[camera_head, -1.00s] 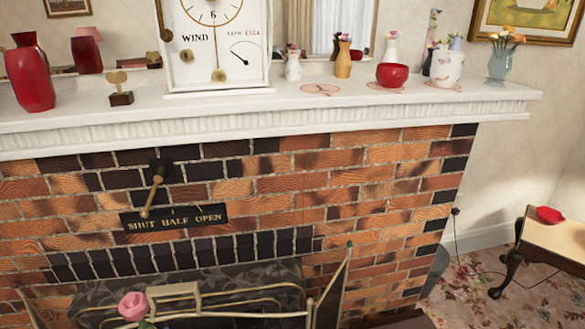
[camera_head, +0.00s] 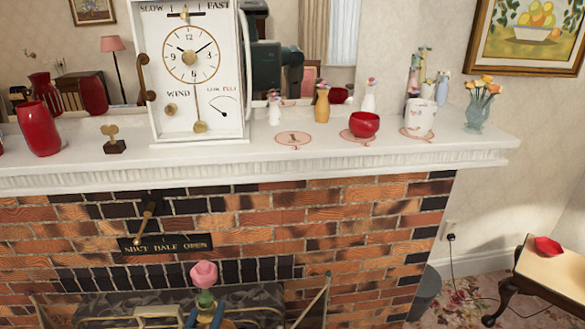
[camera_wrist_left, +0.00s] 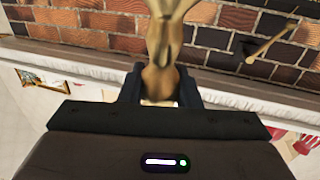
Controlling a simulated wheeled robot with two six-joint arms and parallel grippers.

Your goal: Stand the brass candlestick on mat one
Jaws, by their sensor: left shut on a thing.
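My left gripper (camera_wrist_left: 160,90) is shut on the brass candlestick (camera_wrist_left: 166,45), whose shaft runs up out of the left wrist view between the dark fingers. Mat one (camera_head: 293,139), a flat pinkish disc marked 1, lies bare on the white mantel, above and right of the gripper. My right gripper is not in view.
A white clock (camera_head: 195,85) stands left of mat one on the mantel (camera_head: 245,155). A red bowl (camera_head: 364,124) and a white cup (camera_head: 419,117) stand to its right on similar mats. A small brass ornament (camera_head: 113,140) and red vase (camera_head: 40,130) stand left.

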